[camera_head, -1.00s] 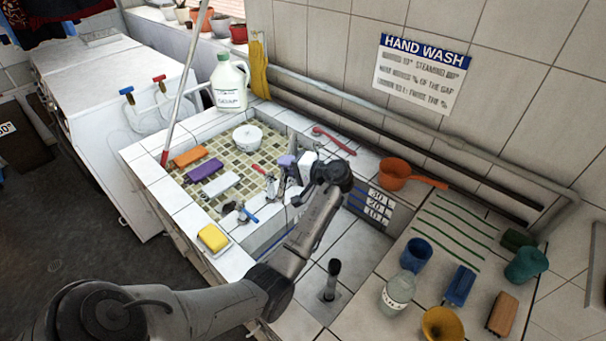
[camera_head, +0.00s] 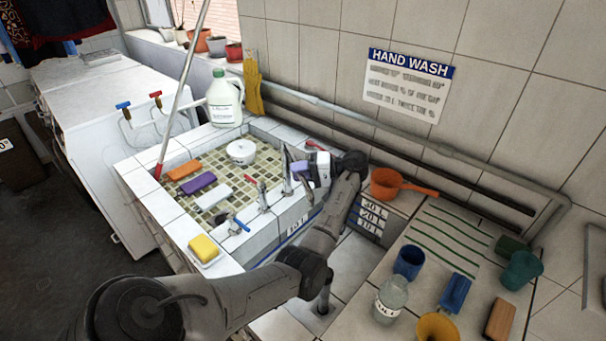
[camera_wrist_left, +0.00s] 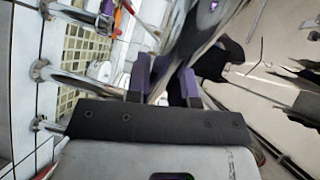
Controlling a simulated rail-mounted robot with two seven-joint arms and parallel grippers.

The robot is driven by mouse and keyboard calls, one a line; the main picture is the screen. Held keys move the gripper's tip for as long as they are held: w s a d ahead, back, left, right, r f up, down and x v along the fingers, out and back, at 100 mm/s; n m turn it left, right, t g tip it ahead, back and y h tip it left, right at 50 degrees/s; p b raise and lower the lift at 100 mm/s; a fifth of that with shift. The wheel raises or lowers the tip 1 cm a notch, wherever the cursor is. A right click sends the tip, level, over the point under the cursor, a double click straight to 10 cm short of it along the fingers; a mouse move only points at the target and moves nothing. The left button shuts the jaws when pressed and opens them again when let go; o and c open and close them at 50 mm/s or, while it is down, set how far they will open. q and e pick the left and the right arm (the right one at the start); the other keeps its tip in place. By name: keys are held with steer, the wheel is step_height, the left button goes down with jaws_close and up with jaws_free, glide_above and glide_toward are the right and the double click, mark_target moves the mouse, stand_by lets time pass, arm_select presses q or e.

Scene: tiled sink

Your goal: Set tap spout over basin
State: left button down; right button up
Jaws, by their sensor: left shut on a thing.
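The chrome tap spout (camera_head: 286,172) rises by the wall between the mosaic-floored basin (camera_head: 262,158) and the deeper basin with litre marks (camera_head: 368,216). My left gripper (camera_head: 299,170) comes in from the right of the spout, with purple fingers. In the left wrist view the purple fingers (camera_wrist_left: 163,84) are shut around the shiny spout tube (camera_wrist_left: 185,45). In the head view the spout appears near the dividing wall; exactly which basin its outlet is above is hard to tell. A red-handled tap (camera_head: 263,195) and a blue-handled tap (camera_head: 238,224) stand beside it. My right gripper is out of view.
An orange dipper (camera_head: 386,183) is behind my arm. Cups and a glass jar (camera_head: 390,300) stand at right.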

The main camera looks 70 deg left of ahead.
arm_select(q)
steer(key=shift+f, duration=0.15)
steer(key=c, duration=1)
jaws_free()
steer(key=shift+a, duration=0.1)
steer(key=shift+w+d, duration=0.25)
steer(key=shift+w, duration=0.2)
steer(key=b+v, duration=0.5)
steer(key=v, duration=0.7)
steer(key=shift+w+d+r+b, duration=0.15)
steer(key=shift+w+r+b, duration=0.2)
